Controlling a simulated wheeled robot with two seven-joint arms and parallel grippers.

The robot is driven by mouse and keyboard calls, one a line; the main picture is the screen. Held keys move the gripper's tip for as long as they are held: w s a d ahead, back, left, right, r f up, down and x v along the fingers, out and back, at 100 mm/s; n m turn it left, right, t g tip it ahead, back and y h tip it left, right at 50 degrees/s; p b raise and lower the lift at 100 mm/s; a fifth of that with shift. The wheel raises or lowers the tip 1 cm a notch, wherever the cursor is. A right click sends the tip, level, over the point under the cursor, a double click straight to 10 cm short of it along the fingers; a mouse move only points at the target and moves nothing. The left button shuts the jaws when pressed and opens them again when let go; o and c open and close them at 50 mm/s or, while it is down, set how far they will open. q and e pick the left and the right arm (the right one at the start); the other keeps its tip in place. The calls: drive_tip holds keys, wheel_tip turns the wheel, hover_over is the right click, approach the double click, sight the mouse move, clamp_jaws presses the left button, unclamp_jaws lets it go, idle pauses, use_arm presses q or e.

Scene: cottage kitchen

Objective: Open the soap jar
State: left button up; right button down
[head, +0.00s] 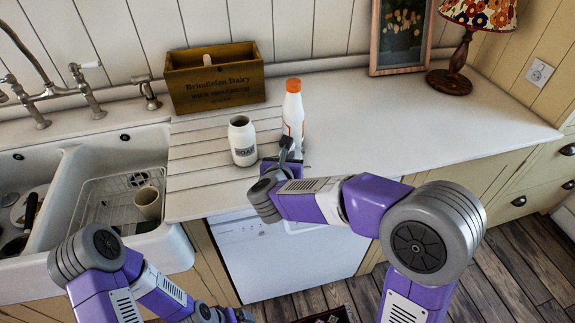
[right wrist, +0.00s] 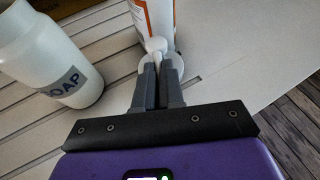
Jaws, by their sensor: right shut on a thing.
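The white soap jar (head: 242,141) stands upright on the grooved drainboard, with a dark open mouth. It also shows at the left of the right wrist view (right wrist: 45,65), with its SOAP label. My right gripper (head: 287,147) is to the right of the jar, just in front of the white and orange bottle. In the right wrist view its fingers (right wrist: 158,78) are shut on the knob of a small white round lid (right wrist: 147,66). The lid is apart from the jar; whether it touches the counter or bottle I cannot tell. My left arm is low at the left, its gripper out of view.
The white and orange bottle (head: 293,108) stands right behind my right gripper. A wooden crate (head: 214,80) is behind the jar. The sink (head: 100,230) with a cup (head: 147,203) is at left. A lamp (head: 449,81) and frame (head: 401,36) stand at back right. The right counter is clear.

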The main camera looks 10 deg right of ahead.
drive_tip(key=shift+f, duration=0.55)
drive_tip(key=c, duration=1.7)
unclamp_jaws()
drive_tip(key=shift+f, duration=0.1)
drive_tip(key=o, duration=0.4)
drive_tip(key=shift+o, duration=0.2)
drive_tip(key=shift+s+a+r, duration=0.1)
drive_tip(key=shift+s+r, duration=0.1)
drive_tip(key=shift+r, duration=0.15)
drive_tip(key=p+v, duration=0.2)
drive_tip(key=v, duration=0.9)
drive_tip(key=shift+s, duration=0.3)
